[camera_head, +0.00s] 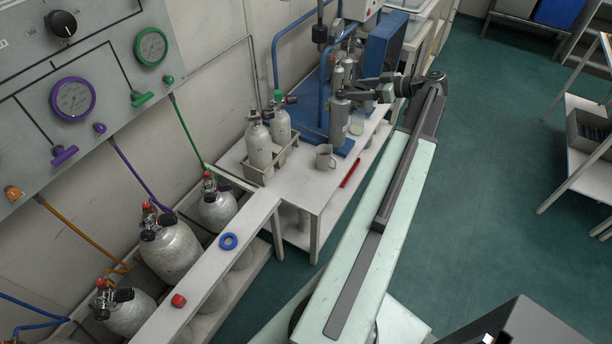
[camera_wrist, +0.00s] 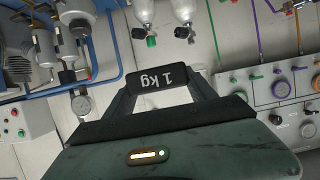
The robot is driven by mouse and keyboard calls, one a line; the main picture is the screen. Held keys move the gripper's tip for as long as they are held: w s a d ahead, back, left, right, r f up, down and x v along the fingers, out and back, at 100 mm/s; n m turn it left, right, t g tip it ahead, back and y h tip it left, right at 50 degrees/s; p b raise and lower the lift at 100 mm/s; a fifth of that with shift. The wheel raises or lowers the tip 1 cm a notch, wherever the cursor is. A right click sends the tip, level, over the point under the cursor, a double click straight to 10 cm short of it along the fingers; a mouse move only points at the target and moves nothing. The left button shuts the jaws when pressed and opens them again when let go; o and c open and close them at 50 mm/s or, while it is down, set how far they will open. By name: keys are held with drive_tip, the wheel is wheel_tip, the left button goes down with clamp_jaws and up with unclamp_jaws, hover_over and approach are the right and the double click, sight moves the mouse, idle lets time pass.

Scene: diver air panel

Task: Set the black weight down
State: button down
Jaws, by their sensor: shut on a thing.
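The black weight (camera_wrist: 167,79), marked "1 kg", sits between the fingers of my gripper (camera_wrist: 160,88) in the wrist view. Its lettering appears upside down there. The gripper is shut on the weight, one finger on each side. In the head view my gripper (camera_head: 352,95) is at the far end of my arm, above the white table (camera_head: 317,193) and in front of the blue equipment. The weight is too small and dark there to tell apart from the gripper.
A blue ring (camera_head: 228,241) and red cap (camera_head: 178,300) lie on the bench ledge. Some table near the mug is bare.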

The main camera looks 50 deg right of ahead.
drive_tip(key=shift+w+a, duration=0.1)
drive_tip(key=shift+w, duration=0.05)
drive_tip(key=shift+f, duration=0.1)
drive_tip(key=s+f+b, duration=0.1)
drive_tip(key=f+b, duration=1.9)
drive_tip(key=s+f+b, duration=0.2)
drive_tip(key=f+b, duration=1.9)
drive_tip(key=shift+s, duration=0.25)
drive_tip(key=b, duration=0.2)
hover_over(314, 184)
drive_tip(key=shift+a+f, duration=0.1)
drive_tip(key=shift+f, duration=0.65)
drive_tip(key=shift+f+b, duration=1.8)
drive_tip(key=shift+f, duration=0.15)
drive_tip(key=shift+c, duration=1.5)
unclamp_jaws()
